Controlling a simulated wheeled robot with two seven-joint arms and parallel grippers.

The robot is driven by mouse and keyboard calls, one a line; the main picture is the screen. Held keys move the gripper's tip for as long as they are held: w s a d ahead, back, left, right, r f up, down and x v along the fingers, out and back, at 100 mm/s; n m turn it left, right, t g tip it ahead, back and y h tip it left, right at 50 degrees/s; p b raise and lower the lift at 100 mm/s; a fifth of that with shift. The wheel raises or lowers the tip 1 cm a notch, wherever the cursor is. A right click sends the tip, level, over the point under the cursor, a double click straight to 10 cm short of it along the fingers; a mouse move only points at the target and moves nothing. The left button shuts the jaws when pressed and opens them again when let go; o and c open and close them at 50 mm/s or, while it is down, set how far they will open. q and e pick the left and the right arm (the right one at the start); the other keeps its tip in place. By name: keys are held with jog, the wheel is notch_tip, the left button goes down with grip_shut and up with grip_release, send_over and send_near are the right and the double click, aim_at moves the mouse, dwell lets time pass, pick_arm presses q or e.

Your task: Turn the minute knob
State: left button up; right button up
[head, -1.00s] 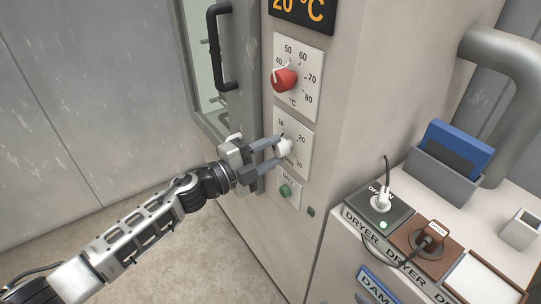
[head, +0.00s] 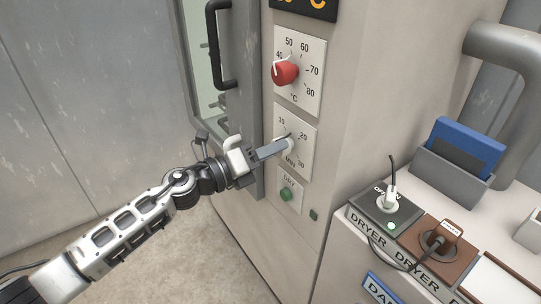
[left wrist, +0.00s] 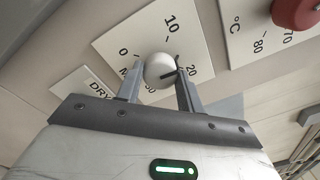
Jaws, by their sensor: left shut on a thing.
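The white minute knob (head: 290,145) sits on a pale dial plate (head: 304,161) marked 10, 20, 30 and MIN, on the cabinet front. My left gripper (head: 281,148) is shut on the knob, and its finger hides part of it in the head view. In the left wrist view the round knob (left wrist: 159,68) lies between the two fingers of my left gripper (left wrist: 161,76). A dark pointer line on it points toward the 20 there. My right gripper is not in view.
A red temperature knob (head: 285,72) is above the minute dial. A green DRY button (head: 285,194) is below it. A dark door handle (head: 216,45) is at upper left. Dryer plugs, one in a grey socket plate (head: 372,218), and a blue item in a grey holder (head: 440,181) stand at right.

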pick_arm(q)
jog(key=shift+m+b, duration=1.45)
jog(key=shift+m, duration=2.45)
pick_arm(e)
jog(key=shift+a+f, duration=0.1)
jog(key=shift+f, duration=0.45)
pick_arm(q)
jog(key=o, duration=1)
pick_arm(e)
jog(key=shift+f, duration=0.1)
pick_arm(q)
jog(key=shift+a, duration=0.1)
